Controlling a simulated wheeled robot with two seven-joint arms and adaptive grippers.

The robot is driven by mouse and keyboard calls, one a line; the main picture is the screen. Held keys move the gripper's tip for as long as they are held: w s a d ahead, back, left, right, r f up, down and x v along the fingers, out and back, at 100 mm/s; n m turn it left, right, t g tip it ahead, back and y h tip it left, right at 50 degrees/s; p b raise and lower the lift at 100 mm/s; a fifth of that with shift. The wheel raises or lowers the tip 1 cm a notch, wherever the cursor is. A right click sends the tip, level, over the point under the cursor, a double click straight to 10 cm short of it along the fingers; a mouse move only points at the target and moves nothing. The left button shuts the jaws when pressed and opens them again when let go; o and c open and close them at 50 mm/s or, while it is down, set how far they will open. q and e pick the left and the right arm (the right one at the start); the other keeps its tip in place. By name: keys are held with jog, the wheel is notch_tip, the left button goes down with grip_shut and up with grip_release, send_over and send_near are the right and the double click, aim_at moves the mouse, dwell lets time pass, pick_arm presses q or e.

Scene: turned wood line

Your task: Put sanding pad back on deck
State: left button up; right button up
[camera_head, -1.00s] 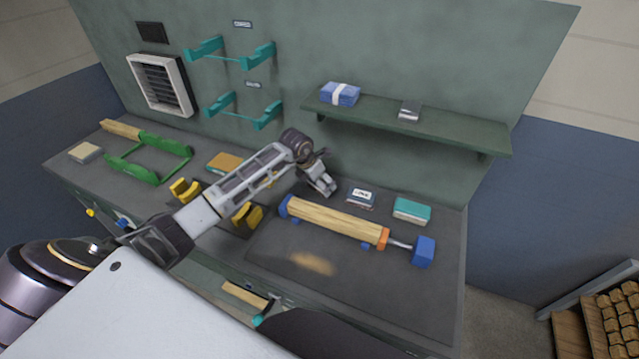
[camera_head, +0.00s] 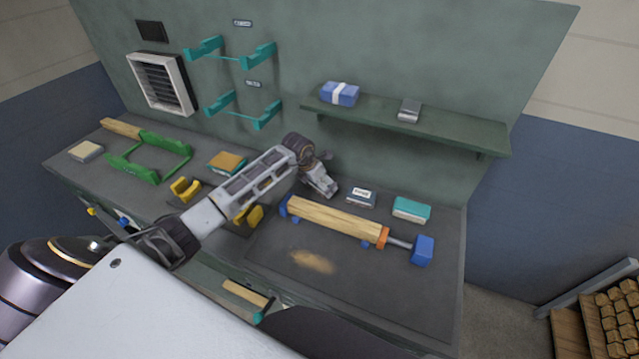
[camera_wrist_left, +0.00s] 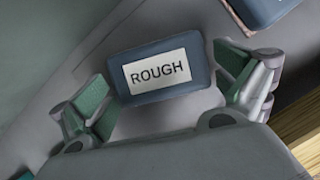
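A dark blue-grey sanding pad labelled ROUGH (camera_wrist_left: 132,92) lies between the fingertips of my left gripper (camera_wrist_left: 160,80) in the left wrist view. The fingers stand close on both sides of it, with a narrow gap seeming to show at the right finger. In the head view my left gripper (camera_head: 323,182) is low over the back of the grey deck (camera_head: 400,290), and this pad is hidden behind it. A second labelled pad (camera_head: 361,197) lies just right of the gripper; part of a block also shows in the wrist view (camera_wrist_left: 262,10). My right gripper is not in view.
A wooden cylinder in a blue-ended holder (camera_head: 330,219) lies in front of the gripper. A teal-topped block (camera_head: 411,208) is at the right. A shelf (camera_head: 440,128) overhangs the back. A green frame (camera_head: 148,160) and yellow cradles (camera_head: 186,190) stand left. The deck's front is clear.

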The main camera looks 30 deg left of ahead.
pick_arm(q)
jog(key=shift+r, duration=0.1)
dwell(0.3)
jog(key=shift+r, duration=0.15)
jog(key=b+v, duration=0.2)
jog(key=v, duration=1)
jog(key=shift+a, duration=0.1)
dwell(0.3)
dwell(0.4)
